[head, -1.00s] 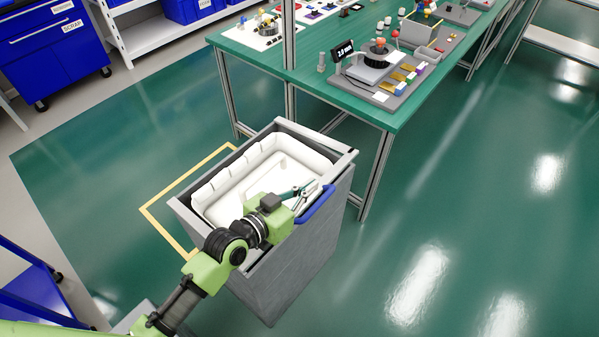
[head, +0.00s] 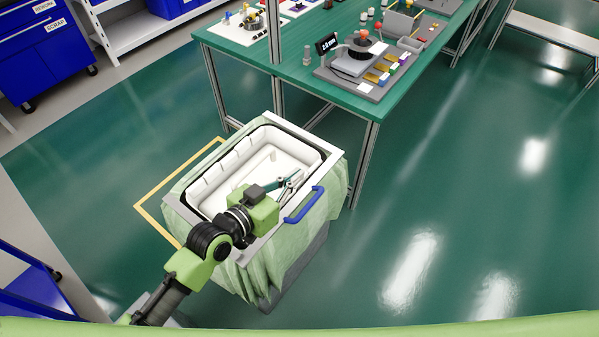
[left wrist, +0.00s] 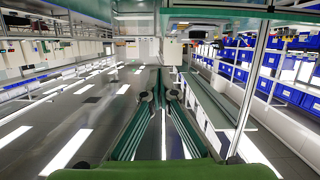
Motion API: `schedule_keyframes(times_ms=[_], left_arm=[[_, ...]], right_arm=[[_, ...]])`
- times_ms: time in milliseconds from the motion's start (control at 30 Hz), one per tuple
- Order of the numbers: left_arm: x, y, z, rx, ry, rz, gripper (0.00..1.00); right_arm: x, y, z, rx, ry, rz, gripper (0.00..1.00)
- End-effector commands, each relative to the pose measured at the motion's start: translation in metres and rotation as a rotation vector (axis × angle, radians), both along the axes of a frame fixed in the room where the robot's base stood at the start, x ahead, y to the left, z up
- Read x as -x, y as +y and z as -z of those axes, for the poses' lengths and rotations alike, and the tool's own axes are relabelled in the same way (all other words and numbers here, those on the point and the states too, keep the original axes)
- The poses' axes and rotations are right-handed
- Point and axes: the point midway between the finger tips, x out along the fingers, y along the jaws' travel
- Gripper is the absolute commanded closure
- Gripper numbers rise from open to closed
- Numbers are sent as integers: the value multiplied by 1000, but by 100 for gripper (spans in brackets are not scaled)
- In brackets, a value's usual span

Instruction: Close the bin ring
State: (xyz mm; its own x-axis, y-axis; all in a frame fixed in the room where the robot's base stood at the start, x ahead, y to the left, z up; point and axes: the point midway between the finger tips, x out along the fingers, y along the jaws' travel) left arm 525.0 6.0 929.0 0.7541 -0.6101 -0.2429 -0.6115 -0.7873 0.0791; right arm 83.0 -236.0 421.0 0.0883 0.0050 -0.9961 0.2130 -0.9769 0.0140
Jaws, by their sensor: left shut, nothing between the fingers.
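The bin (head: 290,280) stands on the floor, grey at its lower part, with a pale green liner (head: 325,215) draped in folds over its outside. The grey bin ring (head: 305,135) lies around the top, over the liner. Its blue handle (head: 304,205) is on the right side. My left gripper (head: 292,182) is over the near right part of the opening, inward of the handle, shut and empty. Its closed fingers also show in the left wrist view (left wrist: 163,100). My arm hides the near left rim. My right gripper is out of view.
A green workbench (head: 350,90) with devices stands behind the bin. A yellow floor marking (head: 160,223) lies to the left. A blue cabinet (head: 40,60) and shelf stand at the far left. Floor to the right is clear.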

Motion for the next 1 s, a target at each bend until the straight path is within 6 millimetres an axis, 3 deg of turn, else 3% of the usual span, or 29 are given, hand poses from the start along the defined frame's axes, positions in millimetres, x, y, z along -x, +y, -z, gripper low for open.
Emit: schedule_keyframes(times_ms=[200,400,1000], left_arm=[[34,25,-7,-2,-1,0,100],[53,38,-14,-1,-3,-1,100],[57,41,-18,2,-2,-1,100]], right_arm=[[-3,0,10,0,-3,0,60],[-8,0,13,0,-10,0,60],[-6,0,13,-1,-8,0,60]])
